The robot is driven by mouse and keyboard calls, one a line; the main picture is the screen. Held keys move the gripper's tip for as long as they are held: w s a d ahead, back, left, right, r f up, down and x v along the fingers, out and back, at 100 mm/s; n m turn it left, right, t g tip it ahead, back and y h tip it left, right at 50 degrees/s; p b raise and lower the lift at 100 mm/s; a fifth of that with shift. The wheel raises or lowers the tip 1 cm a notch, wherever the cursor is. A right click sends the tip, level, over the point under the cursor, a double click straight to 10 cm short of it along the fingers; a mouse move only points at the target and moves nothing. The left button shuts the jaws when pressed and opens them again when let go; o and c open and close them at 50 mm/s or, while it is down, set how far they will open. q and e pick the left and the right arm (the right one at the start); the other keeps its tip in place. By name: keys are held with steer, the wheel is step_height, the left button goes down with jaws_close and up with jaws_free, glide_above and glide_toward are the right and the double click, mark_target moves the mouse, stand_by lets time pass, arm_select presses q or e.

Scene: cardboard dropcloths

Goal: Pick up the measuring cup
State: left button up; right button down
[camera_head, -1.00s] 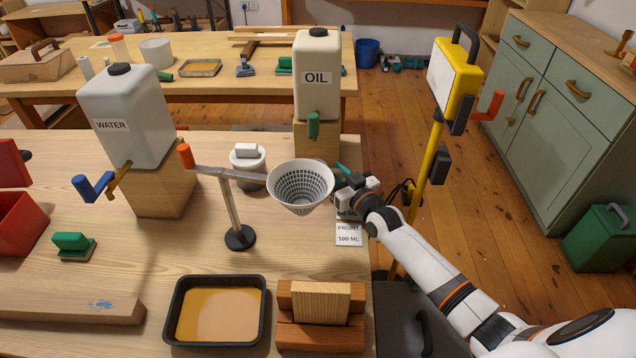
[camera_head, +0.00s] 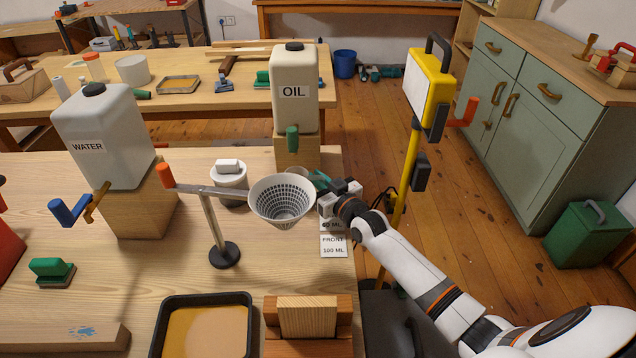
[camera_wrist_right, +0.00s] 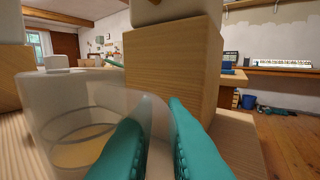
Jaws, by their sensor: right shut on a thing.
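The measuring cup (camera_wrist_right: 70,115) is clear, with a little amber liquid at its bottom. It fills the left of the right wrist view and looks upright. The teal fingers of my right gripper (camera_wrist_right: 160,135) are closed on its right side, and its clear wall shows between and over them. In the head view my right gripper (camera_head: 322,182) is behind and right of the grey-white strainer cone, in front of the oil stand. There the strainer hides most of the cup; only a bit of its rim (camera_head: 298,171) seems to show. My left gripper is out of view.
The strainer cone (camera_head: 283,200) hangs on a post with an arm (camera_head: 212,232). The oil tank (camera_head: 295,92) on its wooden block (camera_head: 297,153) stands just behind. A white pot (camera_head: 230,186), the water tank (camera_head: 105,138) and a yellow post (camera_head: 404,180) stand around. Printed labels (camera_head: 334,245) lie in front.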

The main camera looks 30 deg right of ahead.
steer(key=shift+r, duration=0.9)
steer(key=s+d, duration=0.2)
steer(key=s, duration=1.5)
steer(key=shift+s+d+p, duration=0.2)
steer(key=shift+s+p, duration=0.1)
steer(key=shift+s, duration=0.2)
